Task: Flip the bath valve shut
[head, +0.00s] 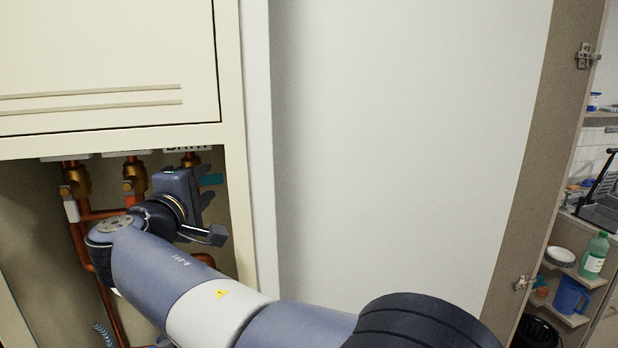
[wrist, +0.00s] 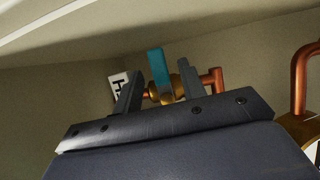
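The valve with the teal lever (head: 211,179) is the rightmost of the row of valves under the cabinet, and its lever sticks out sideways to the right. Its label (head: 188,149) is partly cut off and hard to read. In the wrist view the teal lever (wrist: 157,66) rises from the brass valve body (wrist: 162,90). My gripper (wrist: 158,76) is open, its two fingers on either side of the lever, with a visible gap on both sides. In the head view my gripper (head: 205,205) hides much of this valve.
Two more brass valves stand to the left, one with a white lever (head: 71,210) and one with an orange lever (head: 129,197), both pointing down. Copper pipes (head: 82,245) run below them. The cabinet frame (head: 236,190) is close on the right. A cabinet door (head: 110,60) is above.

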